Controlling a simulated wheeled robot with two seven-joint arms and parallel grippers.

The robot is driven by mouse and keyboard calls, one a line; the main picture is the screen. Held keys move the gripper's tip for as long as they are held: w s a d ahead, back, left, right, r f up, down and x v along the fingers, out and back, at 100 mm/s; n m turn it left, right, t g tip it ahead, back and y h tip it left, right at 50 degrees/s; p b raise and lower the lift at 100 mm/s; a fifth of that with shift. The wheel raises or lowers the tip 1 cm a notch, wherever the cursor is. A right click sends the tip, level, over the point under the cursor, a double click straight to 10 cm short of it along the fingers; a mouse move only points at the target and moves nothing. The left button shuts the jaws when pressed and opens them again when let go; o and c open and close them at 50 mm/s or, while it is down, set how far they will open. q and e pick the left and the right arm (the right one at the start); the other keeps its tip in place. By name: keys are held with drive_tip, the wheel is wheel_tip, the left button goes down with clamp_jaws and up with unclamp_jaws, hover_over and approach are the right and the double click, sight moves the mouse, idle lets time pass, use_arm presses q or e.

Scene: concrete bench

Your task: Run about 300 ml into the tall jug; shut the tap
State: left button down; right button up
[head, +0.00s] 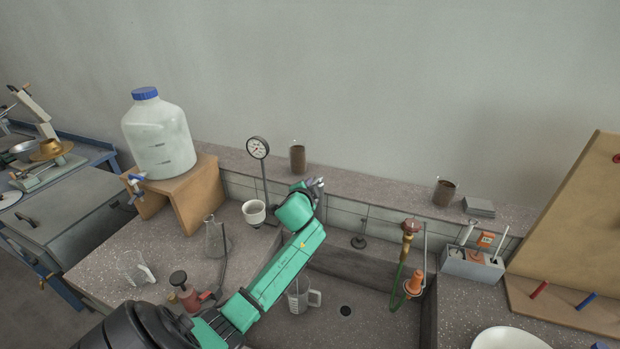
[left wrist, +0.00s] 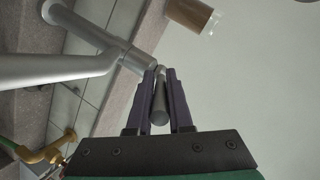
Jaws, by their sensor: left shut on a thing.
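My left gripper (head: 318,185) reaches over the sink to the back ledge. In the left wrist view its dark fingers (left wrist: 160,85) are shut on the tap lever (left wrist: 159,112), a short grey bar. The tap (left wrist: 90,40) is a silver pipe with a long spout, mostly hidden behind my arm in the head view. The tall jug (head: 298,300), clear with a handle on its right, stands in the sink, partly covered by my green arm. I cannot tell whether water runs or how full the jug is. My right gripper is not in view.
A large bottle with a blue cap (head: 158,138) stands on a wooden stand (head: 198,190) at left. A flask (head: 214,238), a dial gauge (head: 258,148) and a red burner (head: 182,288) are left of my arm. A green hose (head: 399,285) hangs at right. The sink floor (head: 370,305) is mostly clear.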

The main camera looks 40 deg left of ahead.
use_arm(q)
drive_tip(key=shift+f, duration=0.1)
drive_tip(key=c, duration=0.8)
unclamp_jaws()
drive_tip(key=shift+d, duration=0.1)
drive_tip(key=shift+s, duration=0.1)
